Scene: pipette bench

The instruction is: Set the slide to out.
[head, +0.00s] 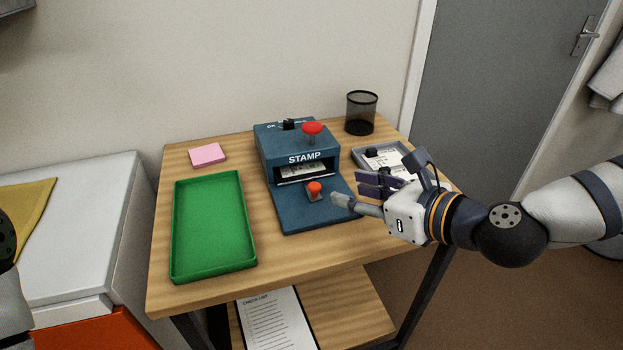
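The blue stamp machine (317,215) stands on the wooden table, with "STAMP" on its front. A red round button (312,128) rises from its top. A black slide knob (289,124) sits in a labelled strip at the top back; its lettering is too small to read. A printed card (300,170) shows inside the opening. My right gripper (347,187) is open and empty, right of the orange knob and apart from it. My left gripper is out of view.
A green tray (176,240) lies empty at the left of the table. Pink notes (207,154) lie behind it. A black mesh cup (361,113) stands at the back right. A grey tray (364,152) with cards and a dark object is behind my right gripper.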

